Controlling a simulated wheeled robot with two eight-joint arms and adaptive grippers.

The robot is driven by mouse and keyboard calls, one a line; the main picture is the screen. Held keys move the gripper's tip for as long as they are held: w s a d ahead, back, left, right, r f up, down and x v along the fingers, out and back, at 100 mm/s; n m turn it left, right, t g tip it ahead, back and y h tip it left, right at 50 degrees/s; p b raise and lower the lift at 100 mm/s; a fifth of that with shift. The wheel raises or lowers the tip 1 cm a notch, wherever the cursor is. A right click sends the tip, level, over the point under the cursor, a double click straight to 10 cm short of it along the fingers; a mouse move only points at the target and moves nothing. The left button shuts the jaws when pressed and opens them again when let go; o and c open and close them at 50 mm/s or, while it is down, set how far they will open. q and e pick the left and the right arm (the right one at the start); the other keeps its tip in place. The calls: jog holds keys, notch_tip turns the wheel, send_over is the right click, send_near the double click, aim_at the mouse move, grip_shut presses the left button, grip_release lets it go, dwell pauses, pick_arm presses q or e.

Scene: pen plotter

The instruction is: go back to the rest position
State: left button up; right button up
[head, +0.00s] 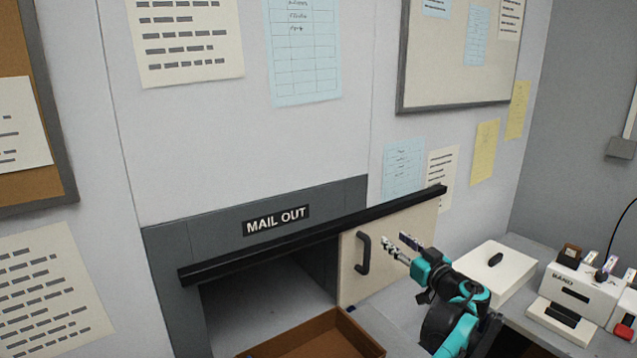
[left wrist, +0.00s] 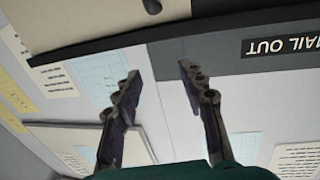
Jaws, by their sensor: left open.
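My left gripper (head: 396,241) is open and empty, held in the air to the right of the black handle (head: 363,254) on the pale sliding door (head: 420,222). There is a gap between fingers and handle in the picture; the exact depth is hard to tell. In the left wrist view the two fingers (left wrist: 159,72) are spread apart with nothing between them. The door stands to the right of the "MAIL OUT" opening (head: 265,295), which is open. My right gripper is not in view.
A brown tray (head: 372,342) sits below the opening. A black rail (head: 310,233) runs above the opening and door. At right, a counter holds a white box (head: 497,268) and a machine marked "BAND" (head: 578,287). Papers and boards hang on the wall.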

pick_arm(q)
jog(key=s+a+m+g, duration=0.1)
jog(key=s+a+g, duration=0.1)
jog(key=a, duration=0.8)
jog(key=s+a+g, duration=0.3)
jog(key=a, duration=0.7)
jog(key=s+a+f+m+g+h, duration=0.1)
jog(key=s+a+f+g+h, duration=0.3)
jog(key=s+a, duration=0.7)
jog(key=s+a+f+m+h, duration=0.1)
jog(key=s+a+f, duration=0.2)
jog(key=s+f, duration=0.5)
jog(key=s+a+f+m+h, duration=0.1)
jog(key=s+a+f, duration=0.3)
jog(key=s, duration=1.2)
notch_tip(320, 180, down, 4)
jog(key=shift+a+m+h, duration=0.3)
jog(key=shift+h, duration=0.2)
